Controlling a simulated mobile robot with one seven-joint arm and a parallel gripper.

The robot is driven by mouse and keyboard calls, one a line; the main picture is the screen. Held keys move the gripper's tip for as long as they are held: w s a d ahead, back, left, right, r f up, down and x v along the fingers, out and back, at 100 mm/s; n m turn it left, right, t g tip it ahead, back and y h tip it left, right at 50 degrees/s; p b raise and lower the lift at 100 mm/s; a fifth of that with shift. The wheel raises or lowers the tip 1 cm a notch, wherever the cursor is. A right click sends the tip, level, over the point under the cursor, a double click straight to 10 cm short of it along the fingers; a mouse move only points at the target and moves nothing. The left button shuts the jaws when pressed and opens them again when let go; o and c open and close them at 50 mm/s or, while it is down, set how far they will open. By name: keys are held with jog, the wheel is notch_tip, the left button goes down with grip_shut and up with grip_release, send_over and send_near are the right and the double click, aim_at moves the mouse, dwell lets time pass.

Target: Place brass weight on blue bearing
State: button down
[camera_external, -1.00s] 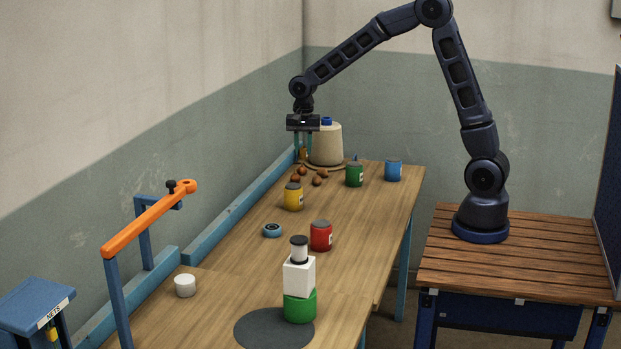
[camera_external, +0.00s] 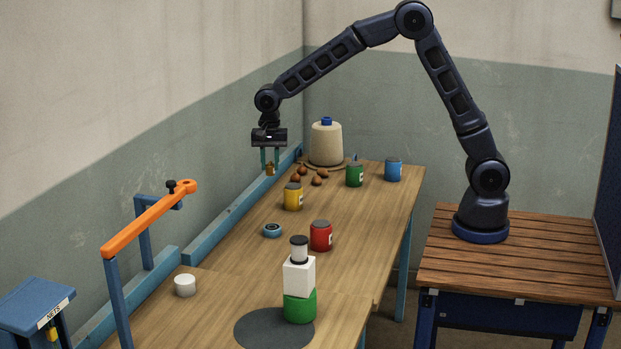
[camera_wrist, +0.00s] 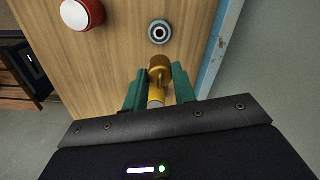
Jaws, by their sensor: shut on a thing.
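The brass weight (camera_external: 270,169) is held between the two green fingers of my gripper (camera_external: 270,163), above the left side of the table. In the wrist view the brass weight (camera_wrist: 160,75) sits between the fingertips of my gripper (camera_wrist: 160,90), which is shut on it. The blue bearing (camera_external: 272,230) lies flat on the table, with its dark ring and centre facing up. In the wrist view the blue bearing (camera_wrist: 159,32) shows just beyond the weight, apart from it. The weight's lower part is partly hidden by the fingers.
A yellow can (camera_external: 293,197) and a red can (camera_external: 321,236) stand near the bearing. A blue rail (camera_external: 235,200) runs along the left edge.

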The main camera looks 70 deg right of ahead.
notch_tip(320, 180, down, 18)
jog(key=shift+f, duration=0.15)
dwell(0.5)
jog(key=shift+f, duration=0.15)
jog(key=c, duration=1.1)
grip_release()
